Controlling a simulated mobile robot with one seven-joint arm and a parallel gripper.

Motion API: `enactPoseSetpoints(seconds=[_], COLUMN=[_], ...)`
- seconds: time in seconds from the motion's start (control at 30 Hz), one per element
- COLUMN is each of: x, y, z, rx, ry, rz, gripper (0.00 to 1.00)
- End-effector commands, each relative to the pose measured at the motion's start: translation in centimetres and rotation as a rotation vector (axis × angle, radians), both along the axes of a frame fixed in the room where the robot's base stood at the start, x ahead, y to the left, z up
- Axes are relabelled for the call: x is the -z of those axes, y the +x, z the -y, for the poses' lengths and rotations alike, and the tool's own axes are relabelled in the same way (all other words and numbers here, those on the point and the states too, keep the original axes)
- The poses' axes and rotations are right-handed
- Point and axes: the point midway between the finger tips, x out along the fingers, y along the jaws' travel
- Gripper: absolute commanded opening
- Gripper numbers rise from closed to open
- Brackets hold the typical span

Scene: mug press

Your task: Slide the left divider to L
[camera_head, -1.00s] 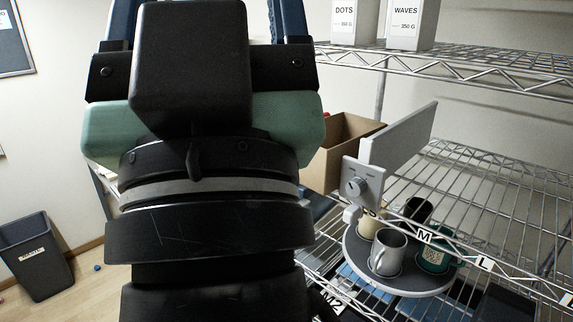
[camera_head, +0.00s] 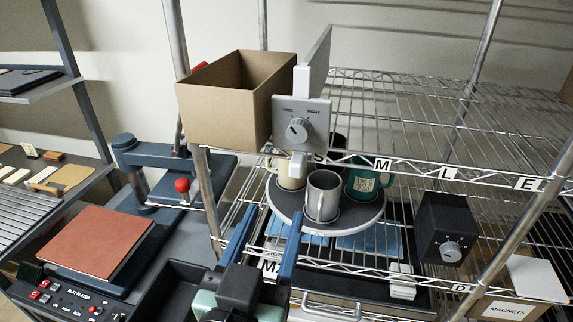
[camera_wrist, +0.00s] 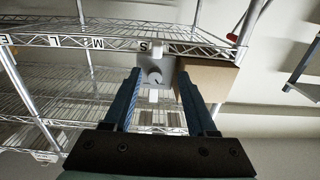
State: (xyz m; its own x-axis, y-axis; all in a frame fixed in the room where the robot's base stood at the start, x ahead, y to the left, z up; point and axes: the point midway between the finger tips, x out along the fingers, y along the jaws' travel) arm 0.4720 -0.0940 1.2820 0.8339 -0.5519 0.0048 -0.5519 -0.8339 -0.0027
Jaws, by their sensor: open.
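The left divider is a pale upright panel (camera_head: 318,62) on the upper wire shelf, with a grey knob plate (camera_head: 302,122) at its front. The plate stands by the S mark, beside the cardboard box; a small pale block hangs below it. The L mark (camera_head: 447,174) is further right on the shelf's front edge, past the M mark (camera_head: 381,165). My gripper (camera_head: 275,211) is open and empty, in front of and below the plate. In the wrist view the knob plate (camera_wrist: 154,73) shows between my fingers, apparently beyond them.
A cardboard box (camera_head: 236,99) stands left of the divider. Mugs stand on a round tray (camera_head: 330,226) below the shelf edge. A black box with a dial (camera_head: 446,228) is lower right. The upper shelf right of the divider is clear. A heat press (camera_head: 158,172) stands left.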

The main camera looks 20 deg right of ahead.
Motion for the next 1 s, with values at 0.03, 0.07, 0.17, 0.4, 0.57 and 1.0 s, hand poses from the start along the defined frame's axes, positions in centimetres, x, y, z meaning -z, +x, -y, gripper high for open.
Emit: enactPoseSetpoints(seconds=[0.03, 0.07, 0.17, 0.4, 0.57, 1.0], x=[0.4, 0.4, 0.2, -0.1, -0.1, 0.3], y=[-0.1, 0.0, 0.7, 4.5, 7.1, 10.5], z=[0.2, 0.3, 0.8, 3.4, 5.1, 7.4], rx=[0.008, 0.011, 0.014, 0.014, 0.012, 0.010], ry=[-0.001, -0.001, -0.002, 0.000, 0.000, -0.001], rz=[-0.006, -0.008, -0.008, -0.009, -0.007, -0.006], gripper=[0.57, 0.57, 0.57, 0.57, 0.57, 0.57])
